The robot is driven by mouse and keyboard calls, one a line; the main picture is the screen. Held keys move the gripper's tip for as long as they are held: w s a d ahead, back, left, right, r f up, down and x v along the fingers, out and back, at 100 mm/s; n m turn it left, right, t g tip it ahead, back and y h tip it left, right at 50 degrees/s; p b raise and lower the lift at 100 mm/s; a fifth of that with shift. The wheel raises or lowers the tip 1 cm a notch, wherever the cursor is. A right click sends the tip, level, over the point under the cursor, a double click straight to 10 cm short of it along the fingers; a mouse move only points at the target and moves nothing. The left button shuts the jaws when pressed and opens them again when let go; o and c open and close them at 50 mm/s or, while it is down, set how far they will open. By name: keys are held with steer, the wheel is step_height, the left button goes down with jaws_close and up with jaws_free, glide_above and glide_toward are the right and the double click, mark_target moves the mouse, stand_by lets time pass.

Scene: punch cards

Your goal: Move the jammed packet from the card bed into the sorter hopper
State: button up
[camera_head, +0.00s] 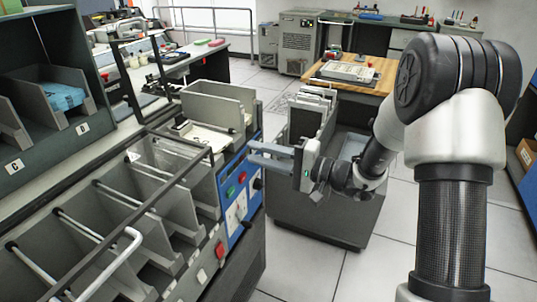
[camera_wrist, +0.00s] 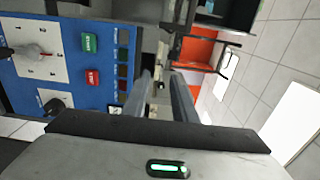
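My gripper (camera_head: 255,156) is in front of the blue control panel at the right end of the sorter (camera_head: 120,215), its fingers pointing left. A grey open-topped box (camera_head: 235,93), which looks like the hopper, stands on top of the sorter. A cream flat area (camera_head: 207,138) lies in front of it, apparently at the card bed; I cannot tell whether it is the jammed packet.
The blue panel (camera_wrist: 85,25) with green and red buttons is left of the fingers in the wrist view. A grey cart (camera_head: 310,190) with upright dividers stands right of the sorter. A blue packet (camera_head: 50,97) lies in a rack bin at left. Rails cross the sorter pockets.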

mark_target(226, 145)
steer(key=x, duration=0.6)
steer(key=shift+f, duration=0.15)
steer(key=shift+b+x, duration=1.15)
steer(key=shift+x, duration=2.1)
steer(key=shift+w, duration=0.1)
steer(key=shift+c, duration=0.4)
jaws_close()
